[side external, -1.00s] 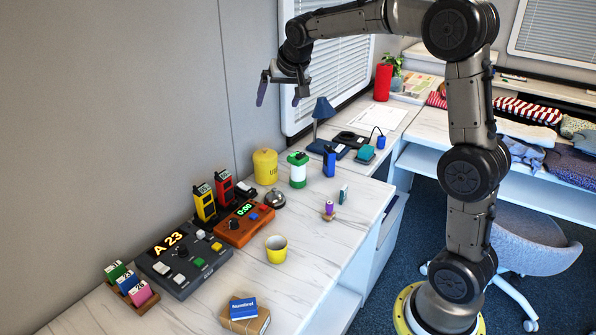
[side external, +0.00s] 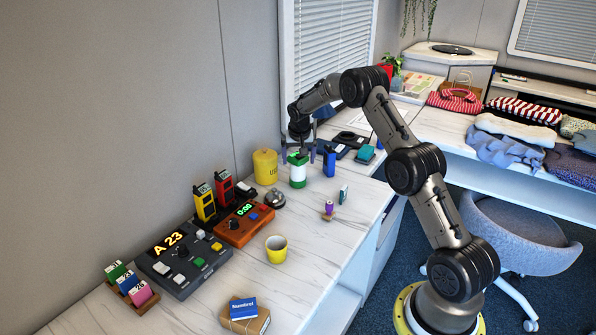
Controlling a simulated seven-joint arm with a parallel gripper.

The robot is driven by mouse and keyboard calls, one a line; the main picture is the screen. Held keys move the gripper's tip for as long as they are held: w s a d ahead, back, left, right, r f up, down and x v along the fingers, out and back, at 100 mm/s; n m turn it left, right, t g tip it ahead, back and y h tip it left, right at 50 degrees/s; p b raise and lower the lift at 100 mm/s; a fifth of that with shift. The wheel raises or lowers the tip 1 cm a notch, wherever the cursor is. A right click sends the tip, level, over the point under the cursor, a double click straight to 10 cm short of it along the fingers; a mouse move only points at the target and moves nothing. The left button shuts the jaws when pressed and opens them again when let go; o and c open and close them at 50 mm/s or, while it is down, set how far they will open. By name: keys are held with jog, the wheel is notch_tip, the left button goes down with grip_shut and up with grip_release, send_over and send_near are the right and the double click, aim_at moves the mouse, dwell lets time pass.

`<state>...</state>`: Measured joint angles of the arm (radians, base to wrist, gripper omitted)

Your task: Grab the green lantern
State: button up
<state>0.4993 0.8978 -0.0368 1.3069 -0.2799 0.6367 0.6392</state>
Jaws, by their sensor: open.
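The green lantern (side external: 298,172) stands upright on the white marbled counter, with a green top, a white body and a green base. My gripper (side external: 298,156) points down right over it. Its jaws are open, with one finger on either side of the lantern's green top. I cannot tell whether a finger touches the lantern.
A yellow canister (side external: 265,167) stands close left of the lantern, and a blue object (side external: 329,163) close right. A silver bell (side external: 275,198) and a yellow cup (side external: 276,249) are nearer. Radios and control boxes (side external: 183,257) fill the left. Bare counter (side external: 318,235) lies in front.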

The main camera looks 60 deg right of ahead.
aim_at(298, 170)
jog(key=shift+x, duration=3.85)
jog(key=shift+c, duration=0.3)
jog(key=c, duration=1.4)
jog(key=shift+w+r, duration=0.1)
grip_shut()
